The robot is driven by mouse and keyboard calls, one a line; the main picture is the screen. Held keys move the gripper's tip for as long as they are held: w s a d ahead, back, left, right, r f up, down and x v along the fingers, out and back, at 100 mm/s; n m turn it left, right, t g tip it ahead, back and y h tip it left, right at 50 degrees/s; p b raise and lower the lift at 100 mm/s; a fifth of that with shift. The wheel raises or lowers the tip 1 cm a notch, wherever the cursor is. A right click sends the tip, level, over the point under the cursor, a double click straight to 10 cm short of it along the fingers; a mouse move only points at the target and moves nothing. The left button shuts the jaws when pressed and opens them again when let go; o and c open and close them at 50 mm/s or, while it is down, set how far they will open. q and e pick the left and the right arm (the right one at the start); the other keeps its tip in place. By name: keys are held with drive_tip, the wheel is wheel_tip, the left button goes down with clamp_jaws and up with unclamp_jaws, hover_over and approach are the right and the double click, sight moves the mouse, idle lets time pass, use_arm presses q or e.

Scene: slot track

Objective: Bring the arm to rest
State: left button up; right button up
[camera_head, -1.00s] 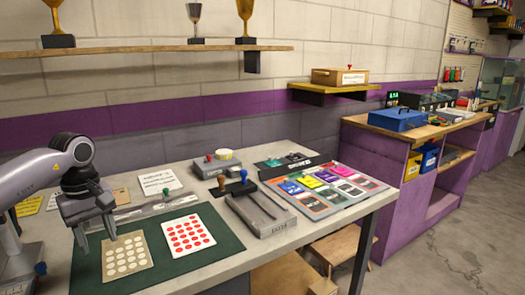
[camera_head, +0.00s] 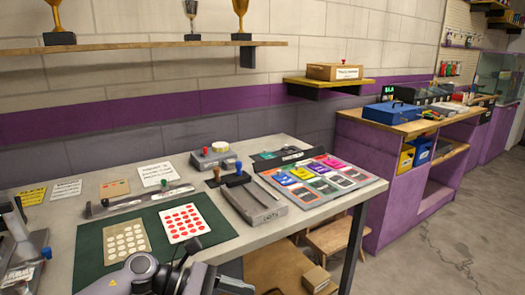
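My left arm (camera_head: 140,272) comes in at the bottom edge of the head view, in front of the green mat (camera_head: 88,240). Its light grey wrist and dark gripper (camera_head: 205,278) point to the right, low by the table's front edge. The gripper is partly cut off by the bottom of the picture. Its fingers do not show clearly, so I cannot tell whether it is open, and I see nothing held in it. My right gripper is not in view.
On the mat lie a tan card with white dots (camera_head: 125,239) and a white card with red dots (camera_head: 184,223). A grey slotted block (camera_head: 254,203) and a board of coloured cards (camera_head: 318,180) stand to the right. A grey device (camera_head: 22,245) stands at left.

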use_arm(q)
drive_tip(key=s+a+f+m+t+y+p, duration=0.2)
drive_tip(key=s+a+f+m+t+y, duration=0.8)
drive_tip(key=s+a+f+m, duration=0.5)
wheel_tip(320, 180, down, 3)
drive_tip(key=s+m+y, duration=0.2)
drive_tip(key=s+m, duration=0.1)
drive_tip(key=m, duration=0.2)
drive_tip(key=shift+a+m+t, duration=0.4)
